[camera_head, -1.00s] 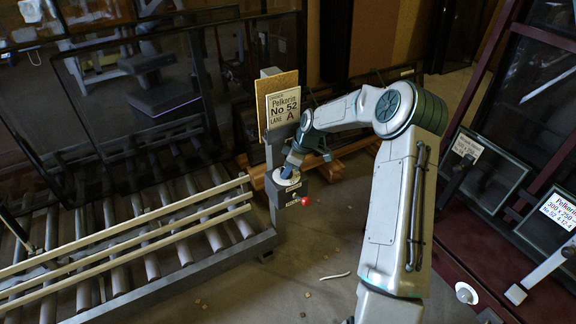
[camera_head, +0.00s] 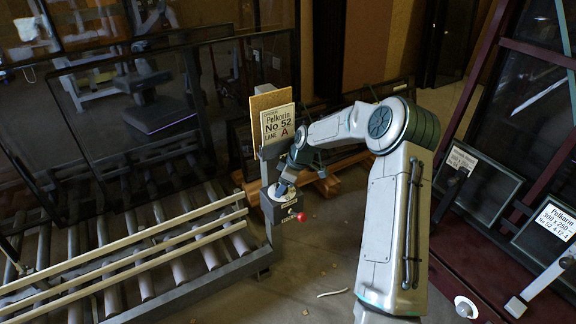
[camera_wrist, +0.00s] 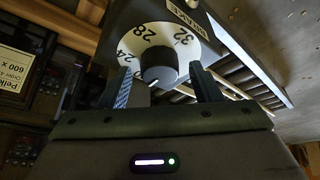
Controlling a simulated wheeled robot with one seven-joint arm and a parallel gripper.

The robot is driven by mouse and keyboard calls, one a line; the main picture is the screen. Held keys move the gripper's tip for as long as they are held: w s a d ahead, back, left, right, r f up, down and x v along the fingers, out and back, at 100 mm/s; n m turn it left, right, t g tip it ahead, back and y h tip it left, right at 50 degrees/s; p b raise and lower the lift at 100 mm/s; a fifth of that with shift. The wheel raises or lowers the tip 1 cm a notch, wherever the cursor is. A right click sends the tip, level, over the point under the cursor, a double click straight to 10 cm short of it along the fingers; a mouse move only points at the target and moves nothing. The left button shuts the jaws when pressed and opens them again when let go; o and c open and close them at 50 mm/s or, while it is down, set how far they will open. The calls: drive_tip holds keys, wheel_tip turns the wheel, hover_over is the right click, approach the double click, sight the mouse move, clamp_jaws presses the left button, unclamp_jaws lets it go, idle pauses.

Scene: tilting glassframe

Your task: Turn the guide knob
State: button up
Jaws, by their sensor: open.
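The guide knob (camera_wrist: 158,62) is a dark round knob with a white pointer mark, set on a white dial (camera_wrist: 130,38) with numbers such as 24, 28 and 32. The pointer faces down toward my gripper in the wrist view. My gripper (camera_wrist: 161,72) is open, with one finger to the left and one to the right of the knob. I cannot tell whether either finger touches it. In the head view my gripper (camera_head: 284,184) is at the top of the post's control box (camera_head: 283,210) and hides most of the dial.
A red ball handle (camera_head: 302,217) sticks out from the box's front. A sign reading "Pelkorin No 52 Lane A" (camera_head: 277,125) stands behind it. A roller conveyor with pale rails (camera_head: 130,248) lies left. Dark framed glass panes (camera_head: 130,120) lean behind.

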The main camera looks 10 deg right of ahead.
drive_tip(key=m+b, duration=0.1)
drive_tip(key=m, duration=0.1)
drive_tip(key=m+t+h+b, duration=0.1)
drive_tip(key=b, duration=0.1)
drive_tip(key=m+b, duration=0.2)
drive_tip(key=shift+s+a+f+m+t, duration=0.15)
drive_tip(key=shift+a+f+m+t, duration=0.05)
drive_tip(key=shift+f+m+t, duration=0.1)
drive_tip(key=m+h+b, duration=0.2)
drive_tip(key=m+b, duration=0.2)
drive_tip(key=b, duration=0.1)
drive_tip(key=shift+a+r+m+t, duration=0.1)
drive_tip(key=shift+m+t, duration=0.2)
drive_tip(key=shift+t, duration=0.1)
drive_tip(key=shift+r+m+h+b, duration=0.1)
drive_tip(key=shift+m+h+b, duration=0.3)
drive_tip(key=shift+m+b, duration=0.45)
drive_tip(key=s+f+p+v, duration=0.1)
drive_tip(key=s+p+v, duration=0.2)
drive_tip(key=p+v, duration=1.4)
drive_tip(key=s+r, duration=0.5)
drive_tip(key=r, duration=0.8)
drive_tip(key=shift+s+a+g, duration=0.2)
drive_tip(key=shift+s+g, duration=0.05)
drive_tip(key=shift+g, duration=0.05)
drive_tip(key=shift+f, duration=0.1)
